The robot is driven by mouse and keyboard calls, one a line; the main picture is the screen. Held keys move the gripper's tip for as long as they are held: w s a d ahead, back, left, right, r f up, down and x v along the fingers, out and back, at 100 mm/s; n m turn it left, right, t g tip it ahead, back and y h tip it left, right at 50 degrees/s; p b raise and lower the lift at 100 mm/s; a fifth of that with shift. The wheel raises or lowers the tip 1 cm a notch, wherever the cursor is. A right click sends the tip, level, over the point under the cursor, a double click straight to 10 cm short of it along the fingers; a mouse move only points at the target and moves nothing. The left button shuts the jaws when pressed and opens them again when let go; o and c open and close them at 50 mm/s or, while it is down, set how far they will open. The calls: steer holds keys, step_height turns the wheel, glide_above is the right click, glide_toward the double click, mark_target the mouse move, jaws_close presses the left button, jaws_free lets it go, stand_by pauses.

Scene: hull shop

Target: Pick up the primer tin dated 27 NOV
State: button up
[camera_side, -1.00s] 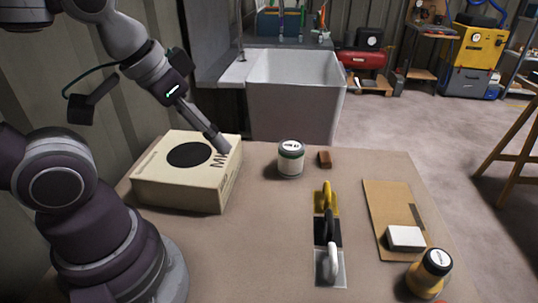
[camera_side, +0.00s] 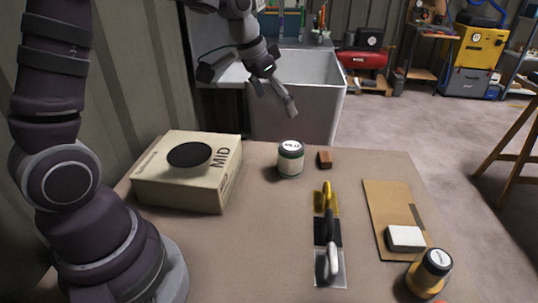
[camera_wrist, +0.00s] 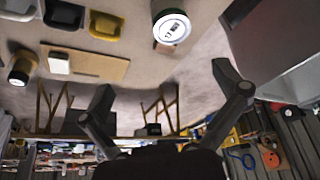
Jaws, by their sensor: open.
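A pale tin with a green band and dark-rimmed white lid (camera_side: 290,165) stands upright near the table's far edge. It also shows at the top of the wrist view (camera_wrist: 172,30); its lid label has dark print too small to read surely. A yellow-brown jar with a white-labelled dark lid (camera_side: 428,276) stands at the front right, also at the left of the wrist view (camera_wrist: 20,70); its label is unreadable. My gripper (camera_side: 288,108) is empty, above and beyond the green-banded tin, apart from it. In the wrist view my gripper (camera_wrist: 166,92) has its fingers spread wide.
A cardboard box (camera_side: 190,178) with a black disc sits left. Several trowels (camera_side: 329,235) lie mid-table. A small brown block (camera_side: 324,159) is right of the tin. A cardboard sheet (camera_side: 385,205) bears a white block (camera_side: 405,238). A sink (camera_side: 318,88) stands behind the table.

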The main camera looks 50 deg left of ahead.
glide_toward(292, 145)
steer(key=x, duration=1)
steer(key=shift+f, duration=0.25)
steer(key=shift+c, duration=0.3)
steer(key=c, duration=1.3)
steer(key=shift+o, duration=0.2)
steer(key=shift+r, duration=0.15)
